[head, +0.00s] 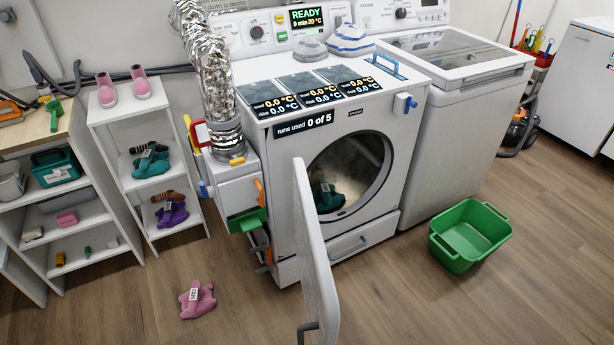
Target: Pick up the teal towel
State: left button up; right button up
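A crumpled teal cloth (326,196) with a small tag lies inside the open drum of the white dryer (285,160), near the lower front of the opening. Another teal cloth bundle (152,166) with a tag lies on the upper inner shelf of the narrow white rack (128,132). I cannot tell from the frame which of the two is the towel. The dryer door (316,260) is swung open toward me. Neither of my grippers is in view.
A pink cloth (197,299) lies on the wooden floor left of the door. A purple cloth (171,214) is on the rack's lower shelf. An empty-looking green basin (468,236) stands on the floor at right. Open floor lies in front.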

aim_at(325, 198)
jog(key=z, duration=0.5)
jog(key=i+l+z, duration=0.25)
jog(key=l+z, duration=0.15)
jog(key=i+l+z, duration=0.35)
jog(key=l, duration=0.15)
jog(key=i+l, duration=0.15)
jog(key=i, duration=0.15)
jog(key=i+u, duration=1.2)
jog(key=i, duration=0.3)
